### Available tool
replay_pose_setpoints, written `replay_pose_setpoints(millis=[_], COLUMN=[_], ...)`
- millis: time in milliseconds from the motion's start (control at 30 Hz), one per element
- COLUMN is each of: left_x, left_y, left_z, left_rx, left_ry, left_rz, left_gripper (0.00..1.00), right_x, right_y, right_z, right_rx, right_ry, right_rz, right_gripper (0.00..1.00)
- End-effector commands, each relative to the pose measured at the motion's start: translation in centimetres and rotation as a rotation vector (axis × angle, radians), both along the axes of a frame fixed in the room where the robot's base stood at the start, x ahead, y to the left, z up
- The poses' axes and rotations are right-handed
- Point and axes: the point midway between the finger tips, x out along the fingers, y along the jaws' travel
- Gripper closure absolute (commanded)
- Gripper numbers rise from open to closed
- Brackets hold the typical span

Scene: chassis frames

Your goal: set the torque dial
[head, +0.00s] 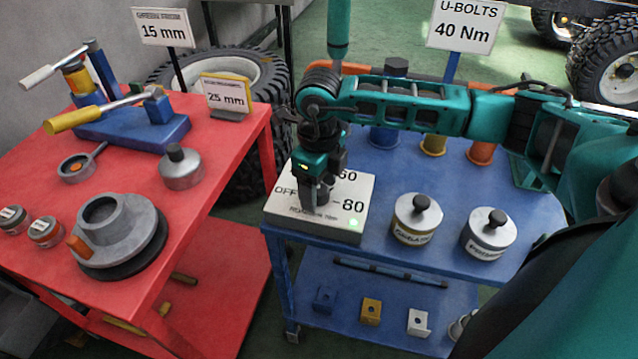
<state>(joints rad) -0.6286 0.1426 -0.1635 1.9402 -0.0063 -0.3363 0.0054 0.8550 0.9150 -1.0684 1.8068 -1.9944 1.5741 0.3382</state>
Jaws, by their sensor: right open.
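The torque dial box (345,222) is a pale box on the near left corner of the blue table. A sign (462,28) behind the table reads U-BOLTS 40 Nm. My left gripper is not in view.
Two lidded round tins (417,219) stand right of the box on the blue table (375,167). Several coloured round-based items stand behind my right arm. The red table (215,130) at left holds a blue lever tool (135,125), a grey round device (112,228) and tins.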

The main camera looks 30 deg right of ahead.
Motion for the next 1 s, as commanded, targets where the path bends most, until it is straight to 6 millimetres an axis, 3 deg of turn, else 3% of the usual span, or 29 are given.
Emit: replay_pose_setpoints(millis=[100, 667, 1000], left_x=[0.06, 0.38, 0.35], left_y=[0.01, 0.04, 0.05], left_z=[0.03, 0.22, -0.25], left_rx=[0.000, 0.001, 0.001], left_ry=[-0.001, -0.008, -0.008], left_rz=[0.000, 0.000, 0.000], left_gripper=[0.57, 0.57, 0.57], right_x=[-0.01, -0.01, 0.00], right_y=[0.02, 0.02, 0.01], right_z=[0.00, 0.04, -0.07], right_rx=[0.000, 0.000, 0.000], right_ry=[0.000, 0.000, 0.000], right_rz=[0.000, 0.000, 0.050], right_gripper=[0.34, 0.87, 0.88])
